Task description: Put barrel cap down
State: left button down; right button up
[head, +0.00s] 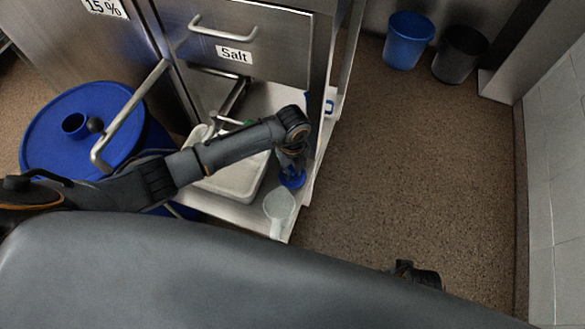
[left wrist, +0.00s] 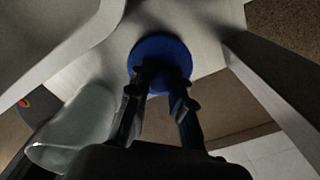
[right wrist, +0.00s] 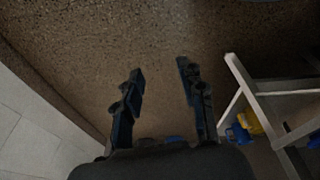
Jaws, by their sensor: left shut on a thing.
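The blue round barrel cap (head: 293,181) is low over the bottom shelf at the front right corner of the metal unit. My left gripper (head: 291,167) is shut on it. In the left wrist view the cap (left wrist: 160,50) is a blue disc beyond the two fingers of my left gripper (left wrist: 162,82). I cannot tell whether the cap touches the shelf surface. My right gripper (right wrist: 160,72) is open and empty over the brown floor, far from the cap.
A white tray (head: 238,185) is left of the cap, and a translucent scoop (head: 279,206) lies in front of it on the shelf (head: 286,232). A blue barrel (head: 48,125) stands at left. Blue (head: 409,42) and dark (head: 460,54) bins stand behind. Floor at right is clear.

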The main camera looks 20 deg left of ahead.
aim_at(292, 170)
pick_arm(q)
jog(key=c, duration=1.2)
grip_release()
pick_arm(e)
jog(key=shift+r, duration=0.2)
pick_arm(q)
jog(key=shift+r, duration=0.1)
notch_tip(292, 170, up, 12)
jog(key=p, duration=0.2)
jog(key=shift+p, duration=0.35)
pick_arm(e)
jog(key=s+f, duration=0.4)
jog(key=f, duration=0.4)
jog(key=shift+d+f, duration=0.15)
jog(key=shift+d, duration=0.1)
